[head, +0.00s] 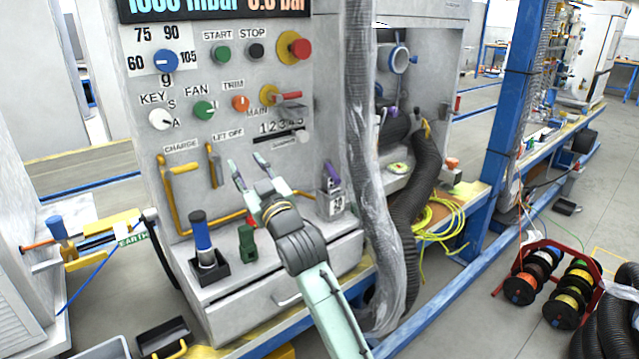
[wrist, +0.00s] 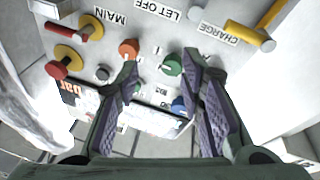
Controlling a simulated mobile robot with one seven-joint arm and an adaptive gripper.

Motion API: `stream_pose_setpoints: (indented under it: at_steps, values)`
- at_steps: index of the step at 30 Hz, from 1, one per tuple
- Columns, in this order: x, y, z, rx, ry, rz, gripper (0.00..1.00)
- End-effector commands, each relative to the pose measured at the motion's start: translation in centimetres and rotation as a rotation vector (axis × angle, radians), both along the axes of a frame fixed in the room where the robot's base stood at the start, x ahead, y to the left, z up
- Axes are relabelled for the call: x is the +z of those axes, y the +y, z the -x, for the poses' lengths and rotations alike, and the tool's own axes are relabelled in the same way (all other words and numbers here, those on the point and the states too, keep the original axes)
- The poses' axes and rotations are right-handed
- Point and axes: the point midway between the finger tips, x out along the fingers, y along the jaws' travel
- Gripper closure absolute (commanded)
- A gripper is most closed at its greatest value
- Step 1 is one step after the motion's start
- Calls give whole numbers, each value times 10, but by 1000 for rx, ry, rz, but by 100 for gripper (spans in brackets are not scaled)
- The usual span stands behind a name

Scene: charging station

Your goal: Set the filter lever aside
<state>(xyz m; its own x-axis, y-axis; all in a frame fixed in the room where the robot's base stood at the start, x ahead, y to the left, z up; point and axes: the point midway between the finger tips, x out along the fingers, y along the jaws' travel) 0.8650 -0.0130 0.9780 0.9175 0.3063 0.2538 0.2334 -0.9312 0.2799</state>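No part in view is labelled as the filter lever, and I cannot tell which one it is. Candidates are the yellow CHARGE lever (head: 168,195) and the yellow LET OFF lever (head: 213,165), both on the grey panel in the head view. The CHARGE lever also shows at the upper right of the wrist view (wrist: 250,32). My gripper (head: 246,162) is open and empty in front of the panel, just right of the LET OFF lever. In the wrist view its two fingers (wrist: 160,68) stand wide apart, with panel knobs visible between and beyond them.
A grey box with a purple part (head: 331,190) is right of my gripper. A wrapped hose (head: 362,130) hangs further right. The drawer (head: 285,297) is shut.

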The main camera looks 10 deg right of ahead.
Motion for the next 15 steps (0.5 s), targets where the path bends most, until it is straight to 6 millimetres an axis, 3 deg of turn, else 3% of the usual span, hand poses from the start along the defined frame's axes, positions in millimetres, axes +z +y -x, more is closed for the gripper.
stream_pose_setpoints:
  at_steps: [1,3,6,10,15]
  values:
    - [-23,-51,-7,-75,53,7,64]
    - [-48,-105,-9,-150,117,8,64]
    - [-77,-166,-5,-234,190,6,64]
    - [-99,-212,3,-297,246,0,64]
    - [-105,-226,-1,-316,266,-3,64]
